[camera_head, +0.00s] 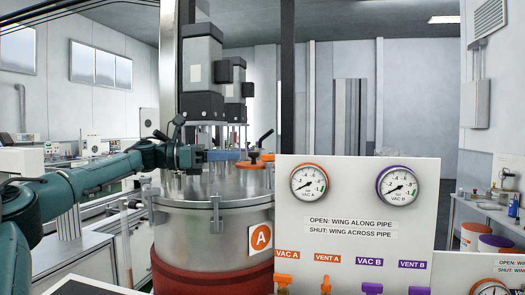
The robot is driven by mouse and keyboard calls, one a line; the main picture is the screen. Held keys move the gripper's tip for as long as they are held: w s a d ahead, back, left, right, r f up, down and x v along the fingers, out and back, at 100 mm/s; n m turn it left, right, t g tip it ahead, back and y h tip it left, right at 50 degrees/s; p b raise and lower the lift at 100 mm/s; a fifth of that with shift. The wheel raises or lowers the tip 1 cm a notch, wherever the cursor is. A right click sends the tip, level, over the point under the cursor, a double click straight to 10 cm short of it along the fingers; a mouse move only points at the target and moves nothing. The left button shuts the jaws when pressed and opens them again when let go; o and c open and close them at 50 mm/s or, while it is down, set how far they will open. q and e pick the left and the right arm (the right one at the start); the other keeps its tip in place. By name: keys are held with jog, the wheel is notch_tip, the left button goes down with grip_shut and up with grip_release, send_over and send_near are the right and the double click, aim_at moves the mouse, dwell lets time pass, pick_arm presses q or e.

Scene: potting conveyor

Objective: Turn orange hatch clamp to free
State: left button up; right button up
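The orange hatch clamp (256,158) is on the lid of the steel vessel marked A (183,225), near the lid's right side. A dark lever (266,137) rises at an angle beside it. My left gripper (229,155) reaches in from the left, level just above the lid. Its blue end points at the clamp and lies close to its left side; whether they touch I cannot tell. The fingers are seen edge-on, so their opening does not show. My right gripper is not in view.
A white panel (342,225) with gauges VAC A (309,182) and VAC B (398,186) hides the vessel's right side. Orange and purple valves sit along its bottom. A tall grey motor unit (203,75) stands over the lid. A side table (487,208) is at the far right.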

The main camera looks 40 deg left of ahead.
aim_at(268, 160)
pick_arm(q)
jog(key=p+x, duration=0.2)
jog(key=x, duration=0.6)
jog(key=shift+w+d, duration=0.15)
jog(key=shift+w, duration=0.1)
jog(key=shift+c, duration=0.2)
grip_shut()
